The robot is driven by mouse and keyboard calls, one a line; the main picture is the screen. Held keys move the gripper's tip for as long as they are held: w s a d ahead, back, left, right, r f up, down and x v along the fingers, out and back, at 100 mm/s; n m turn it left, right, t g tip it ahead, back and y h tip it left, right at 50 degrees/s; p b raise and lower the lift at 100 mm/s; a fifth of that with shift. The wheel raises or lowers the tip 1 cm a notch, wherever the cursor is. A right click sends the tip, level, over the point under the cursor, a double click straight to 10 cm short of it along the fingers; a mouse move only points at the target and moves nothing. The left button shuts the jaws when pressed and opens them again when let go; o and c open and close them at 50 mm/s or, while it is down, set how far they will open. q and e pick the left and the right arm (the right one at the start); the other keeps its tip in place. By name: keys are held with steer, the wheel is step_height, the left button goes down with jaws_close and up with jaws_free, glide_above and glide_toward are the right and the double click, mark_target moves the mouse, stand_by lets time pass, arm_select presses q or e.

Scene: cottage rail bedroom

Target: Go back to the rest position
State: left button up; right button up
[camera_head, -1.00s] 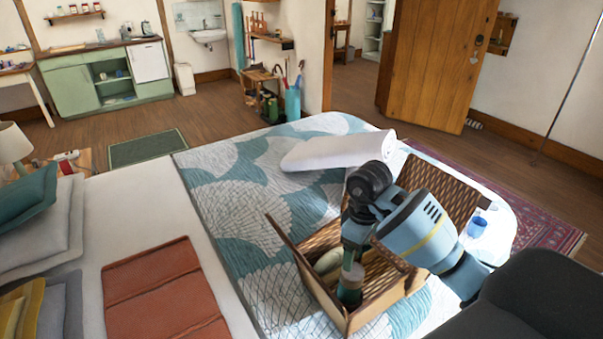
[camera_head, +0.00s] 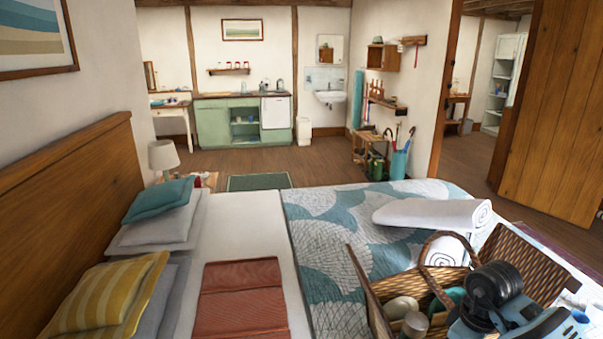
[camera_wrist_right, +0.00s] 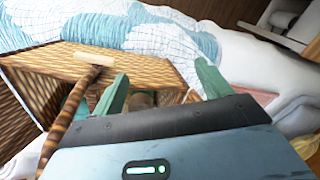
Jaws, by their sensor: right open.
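My right arm shows at the lower right of the head view, over the right part of an open wicker basket (camera_head: 375,300) on the bed. In the right wrist view my right gripper (camera_wrist_right: 160,85) is open, its two green fingers apart. The basket (camera_wrist_right: 130,65) is just beyond and left of the fingers, and a brownish round thing shows low between them. Whether the fingers touch anything is unclear. In the head view the basket holds a pale rounded item (camera_head: 400,307) and a jar-like item (camera_head: 415,324). My left gripper is out of view.
The bed (camera_head: 235,225) fills the foreground with pillows (camera_head: 155,200) at left, a folded red cloth (camera_head: 240,297) and rolled white towels (camera_head: 432,213) behind the basket. A wooden door (camera_head: 560,120) stands open at right.

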steer(key=s+a+f+n+y, duration=0.2)
steer(key=a+n+y, duration=0.2)
steer(key=a, duration=0.4)
steer(key=s+a+f+n+y, duration=0.1)
steer(key=a+f+n+y, duration=0.2)
steer(key=a+y, duration=0.35)
steer(key=s+a+r+t+y, duration=0.3)
steer(key=a+r+t+y, duration=0.25)
steer(key=a+t, duration=0.3)
steer(key=s+d+f+m+t+h, duration=0.4)
steer(key=d+f+m+t+h, duration=0.35)
steer(key=f+m+h, duration=0.4)
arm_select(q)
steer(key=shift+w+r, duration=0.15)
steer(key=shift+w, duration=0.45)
arm_select(e)
steer(key=s+f+g+h, duration=0.3)
steer(key=s+f+g, duration=0.4)
steer(key=s+f, duration=0.3)
steer(key=shift+s+d, duration=0.45)
steer(key=shift+s, duration=0.5)
